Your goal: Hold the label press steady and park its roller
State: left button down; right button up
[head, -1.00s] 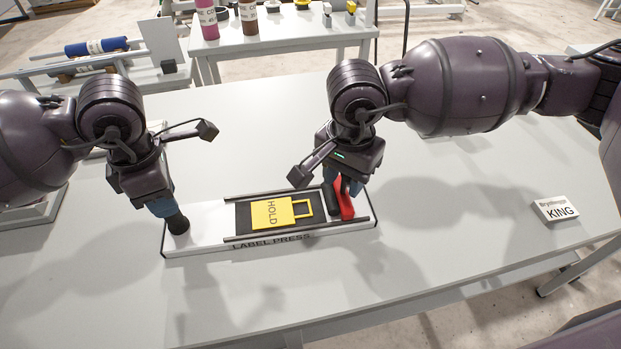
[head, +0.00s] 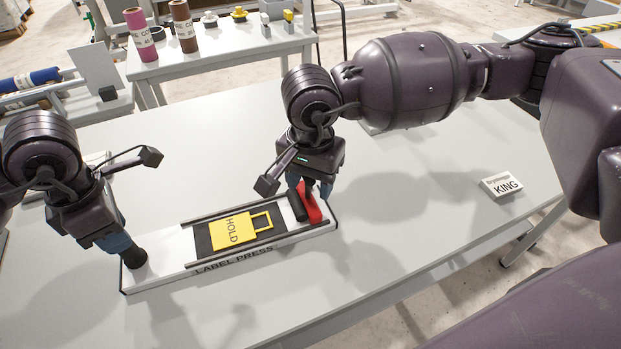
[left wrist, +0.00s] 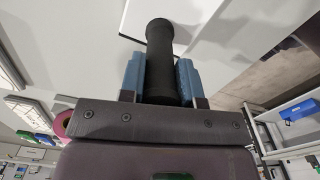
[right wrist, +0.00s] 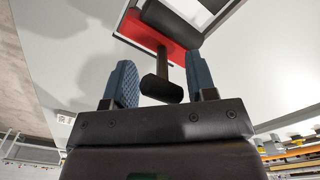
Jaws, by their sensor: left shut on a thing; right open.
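The label press (head: 160,268) is a long white base on the table, with two dark rails, a dark bed and a yellow HOLD tag (head: 235,231) on the bed. My left gripper (head: 124,250) is shut on the black upright post (left wrist: 160,50) at the press's left end. The red roller carriage (head: 311,205) with its black roller (head: 297,206) sits at the right end of the rails. My right gripper (head: 309,190) is above it. In the right wrist view its fingers stand open on both sides of the roller's black handle (right wrist: 162,89), with gaps showing.
A small white KING block (head: 502,186) lies to the right on the grey table (head: 420,215). A back table (head: 225,50) carries a pink and a brown roll and small items. The table between the press and the KING block is clear.

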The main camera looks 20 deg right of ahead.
pick_arm(q)
jog(key=shift+s+a+f, duration=0.1)
jog(key=shift+f, duration=0.3)
pick_arm(e)
notch_tip(320, 180, up, 12)
jog(key=shift+s+f, duration=0.1)
jog(key=shift+f, duration=0.05)
pick_arm(q)
jog(key=c, duration=1.2)
grip_release()
jog(key=o, duration=0.4)
jog(key=shift+o, duration=0.2)
jog(key=shift+r, duration=0.2)
